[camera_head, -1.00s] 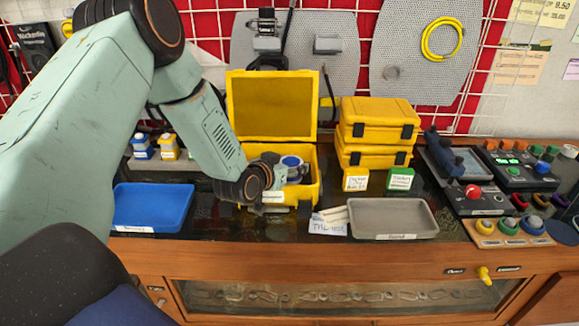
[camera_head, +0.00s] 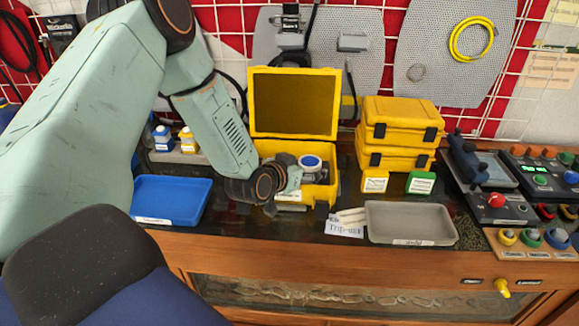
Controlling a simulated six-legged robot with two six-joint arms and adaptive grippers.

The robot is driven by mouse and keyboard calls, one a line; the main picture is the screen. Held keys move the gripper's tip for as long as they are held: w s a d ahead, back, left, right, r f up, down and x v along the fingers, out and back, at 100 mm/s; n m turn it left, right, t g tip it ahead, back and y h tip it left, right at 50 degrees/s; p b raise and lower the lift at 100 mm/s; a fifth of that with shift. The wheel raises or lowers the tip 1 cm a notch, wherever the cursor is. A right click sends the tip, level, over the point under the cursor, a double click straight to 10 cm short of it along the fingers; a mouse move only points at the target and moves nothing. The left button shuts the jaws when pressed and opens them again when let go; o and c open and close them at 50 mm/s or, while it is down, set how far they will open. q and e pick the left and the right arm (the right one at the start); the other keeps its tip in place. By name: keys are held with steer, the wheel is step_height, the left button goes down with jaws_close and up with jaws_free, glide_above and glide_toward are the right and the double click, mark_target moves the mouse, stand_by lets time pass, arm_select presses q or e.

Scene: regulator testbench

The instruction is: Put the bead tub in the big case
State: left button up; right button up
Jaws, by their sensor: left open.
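The big case (camera_head: 327,194) is yellow and stands open on the bench, its lid (camera_head: 293,105) raised at the back. A tub with a blue-ringed lid (camera_head: 311,162), which looks like the bead tub, is inside the case toward the right. My left gripper (camera_head: 293,178) reaches over the case's front left side, beside the tub. It is open, and its wrist hides the left part of the case. I cannot tell whether its fingers touch the tub. My right gripper is not in view.
A blue tray (camera_head: 172,199) lies left, a grey tray (camera_head: 410,222) right. Yellow cases (camera_head: 400,122) are stacked right of the big case. Control panels (camera_head: 495,200) fill the right end.

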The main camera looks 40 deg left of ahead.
arm_select(q)
steer(key=p+v, duration=0.1)
steer(key=v, duration=0.3)
steer(key=p+v, duration=0.1)
steer(key=v, duration=0.3)
steer(key=shift+w+r, duration=0.2)
steer(key=shift+r, duration=0.15)
steer(key=shift+s+r+p, duration=0.2)
steer(key=shift+s+p, duration=0.5)
steer(key=shift+p, duration=0.1)
steer(key=shift+s+r, duration=0.25)
steer(key=shift+s, duration=0.3)
steer(key=shift+w+f, duration=0.15)
steer(key=shift+w, duration=0.05)
steer(key=shift+s, duration=0.15)
